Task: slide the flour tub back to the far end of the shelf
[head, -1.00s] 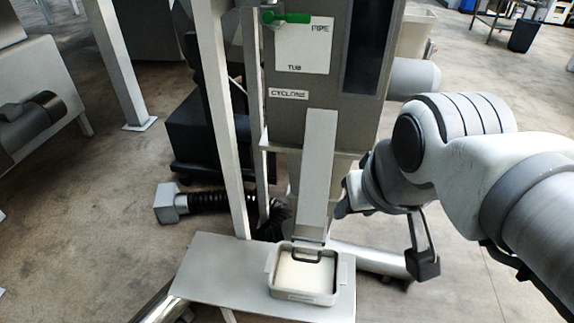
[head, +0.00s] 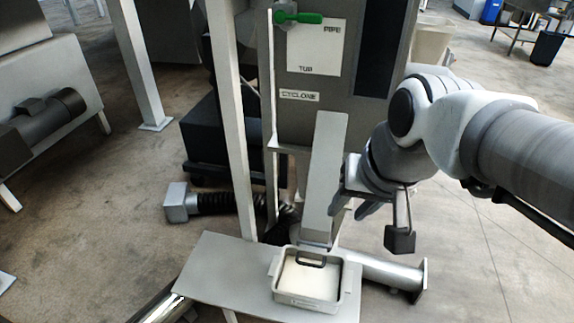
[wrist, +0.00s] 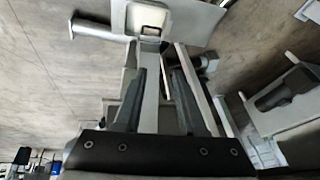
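The flour tub (head: 307,302) is a small grey rectangular box with pale flour inside and a dark handle loop at its back edge. It stands upright on the right part of the metal shelf (head: 222,268), just below the lower end of a sloping chute. In the wrist view the tub (wrist: 149,20) shows at the top, beyond my fingertips, with the shelf (wrist: 192,18) around it. My gripper (head: 352,207) is above and to the right of the tub, beside the chute, and touches neither visibly. In the wrist view my gripper (wrist: 158,78) has its fingers apart, with nothing held between them.
The sloping chute (head: 325,165) comes down from the grey cyclone cabinet (head: 300,125) to the tub. A pale upright post (head: 232,140) rises behind the shelf. A metal pipe (head: 385,270) lies to the right. The shelf's left part is clear.

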